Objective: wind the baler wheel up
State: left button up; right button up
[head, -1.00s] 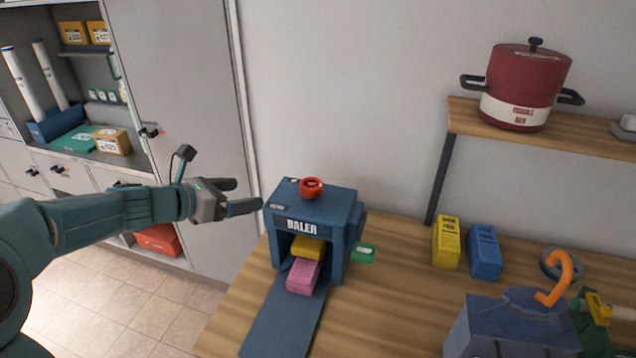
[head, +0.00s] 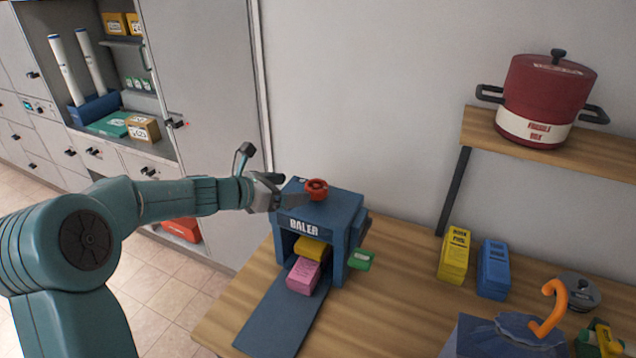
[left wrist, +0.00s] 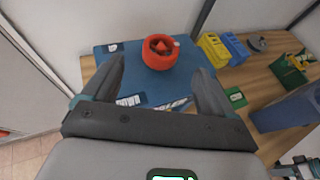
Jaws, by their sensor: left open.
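The blue baler (head: 330,215) stands on the wooden table, with a small red wheel (head: 316,189) on its top. A yellow block (head: 310,248) and a pink block (head: 303,276) lie in its front opening and on its ramp. My left gripper (head: 292,196) is at the left edge of the baler's top, pointing at the wheel. In the left wrist view the wheel (left wrist: 160,51) lies just beyond and between the two open fingertips (left wrist: 160,78), and the jaws are empty.
A green block (head: 360,260) lies right of the baler. Yellow (head: 454,255) and blue (head: 493,269) boxes stand farther right. A red pot (head: 545,100) sits on a wall shelf (head: 590,150). An orange hook (head: 552,305) rises at the lower right. Grey cabinets stand at left.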

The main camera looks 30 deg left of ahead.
aim_at(316, 186)
pick_arm(q)
jog(key=w+d, duration=0.1)
jog(key=w+d+f+p, duration=0.1)
jog(key=w, duration=0.1)
jog(key=shift+d, duration=0.1)
jog(key=x, duration=0.2)
jog(key=a+p+x, duration=0.1)
jog(key=x, duration=0.1)
jog(key=shift+w+d+f, duration=0.1)
jog(key=shift+w+f, duration=0.15)
jog(key=shift+w, duration=0.2)
jog(key=shift+w+d+f, duration=0.1)
jog(key=shift+w+d, duration=0.1)
jog(key=shift+w, duration=0.05)
jog(key=shift+s+d, duration=0.15)
jog(key=shift+d, duration=0.1)
jog(key=shift+a+f, duration=0.1)
jog(key=shift+a, duration=0.1)
jog(key=shift+w, duration=0.25)
jog(key=c, duration=0.5)
jog(key=shift+d, duration=0.1)
jog(key=c, duration=0.5)
